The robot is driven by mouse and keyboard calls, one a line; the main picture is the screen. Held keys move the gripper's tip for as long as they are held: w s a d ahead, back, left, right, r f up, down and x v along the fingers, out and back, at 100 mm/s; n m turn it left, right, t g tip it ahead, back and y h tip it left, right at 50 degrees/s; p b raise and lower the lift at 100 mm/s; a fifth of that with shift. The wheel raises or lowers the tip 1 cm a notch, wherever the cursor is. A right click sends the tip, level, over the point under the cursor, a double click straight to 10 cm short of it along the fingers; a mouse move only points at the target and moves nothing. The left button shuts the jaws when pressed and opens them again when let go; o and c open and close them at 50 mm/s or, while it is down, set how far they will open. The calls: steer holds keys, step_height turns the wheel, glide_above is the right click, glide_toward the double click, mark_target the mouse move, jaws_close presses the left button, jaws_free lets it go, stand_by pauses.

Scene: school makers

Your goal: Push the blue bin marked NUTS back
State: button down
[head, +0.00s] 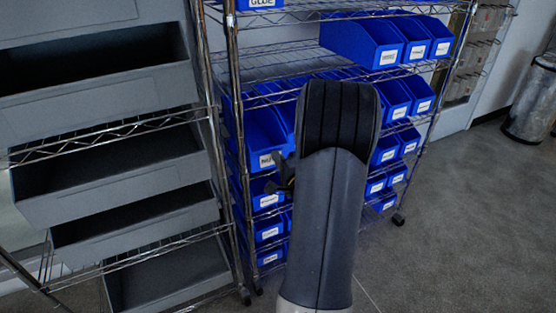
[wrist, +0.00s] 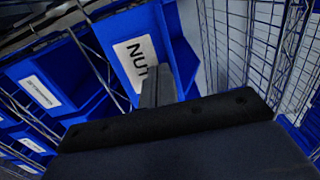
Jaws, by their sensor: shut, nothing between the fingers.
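The blue bin marked NUTS (head: 258,130) sits on a wire shelf left of my arm in the head view. Its white label is partly covered there by my gripper (head: 284,180). In the wrist view the bin's front (wrist: 132,60) is close up, with the letters NUT readable. My gripper (wrist: 156,72) is shut and empty, its fingers pointing at the bin's front beside the label and hiding the label's end. I cannot tell whether the fingertips touch the bin. My forearm hides part of the neighbouring bins in the head view.
Other labelled blue bins (head: 270,232) stand on the shelves below, and several more (head: 390,40) to the right. A chrome rack post (head: 237,120) stands left of the bin. Grey bins (head: 120,195) fill the left rack. Open floor (head: 450,230) lies to the right.

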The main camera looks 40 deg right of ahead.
mark_target(273, 165)
stand_by(0.3)
steer(key=shift+x, duration=1.85)
